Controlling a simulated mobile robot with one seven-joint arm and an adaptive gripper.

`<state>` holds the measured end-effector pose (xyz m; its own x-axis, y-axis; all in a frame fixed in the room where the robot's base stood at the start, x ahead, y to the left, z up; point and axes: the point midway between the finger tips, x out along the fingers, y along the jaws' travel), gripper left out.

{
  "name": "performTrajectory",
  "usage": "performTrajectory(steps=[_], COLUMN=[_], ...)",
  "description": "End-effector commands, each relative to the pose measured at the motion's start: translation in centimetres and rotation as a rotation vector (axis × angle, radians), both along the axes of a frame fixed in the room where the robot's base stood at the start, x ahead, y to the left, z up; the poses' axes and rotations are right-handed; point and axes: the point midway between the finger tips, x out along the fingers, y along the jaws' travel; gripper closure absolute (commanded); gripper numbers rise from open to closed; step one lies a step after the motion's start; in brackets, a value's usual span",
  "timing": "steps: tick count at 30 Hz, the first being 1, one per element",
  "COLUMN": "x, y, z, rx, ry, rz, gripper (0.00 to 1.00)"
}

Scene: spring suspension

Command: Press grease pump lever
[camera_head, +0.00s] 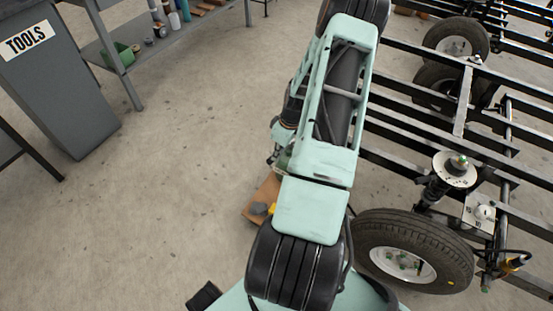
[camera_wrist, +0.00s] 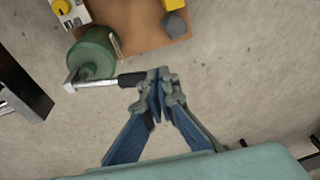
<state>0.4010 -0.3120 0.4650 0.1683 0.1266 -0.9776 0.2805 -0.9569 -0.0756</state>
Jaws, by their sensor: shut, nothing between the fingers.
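The grease pump (camera_wrist: 93,55) is a green cylinder at the upper left of the wrist view, at the edge of a brown board. Its lever (camera_wrist: 105,82) is a light metal bar with a black grip (camera_wrist: 131,79), pointing right. My gripper (camera_wrist: 158,78) is shut and empty, its blue-padded fingers together. Its tips are at the free end of the black grip; they overlap or nearly meet it in the picture, and I cannot tell whether they touch. In the head view my arm hides the pump, the lever and the gripper's fingers.
The brown board (camera_wrist: 140,28) carries a grey block (camera_wrist: 175,23) and yellow items. In the head view, a black trailer frame with a wheel (camera_head: 415,250) stands at the right. A grey TOOLS cabinet (camera_head: 60,100) stands at the left.

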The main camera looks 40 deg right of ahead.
Motion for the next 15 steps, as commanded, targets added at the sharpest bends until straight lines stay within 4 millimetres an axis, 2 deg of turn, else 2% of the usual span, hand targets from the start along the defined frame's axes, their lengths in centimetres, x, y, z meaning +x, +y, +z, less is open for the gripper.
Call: performTrajectory(steps=[1, 5, 15], x=[-0.1, -0.4, -0.5], y=[0.0, 0.1, 0.1], z=[1.0, 1.9, 2.1], rx=[-0.001, -0.001, -0.001], ry=[-0.001, -0.001, -0.001], rz=[0.000, -0.001, 0.000], gripper=[1.00, 1.00, 1.00])
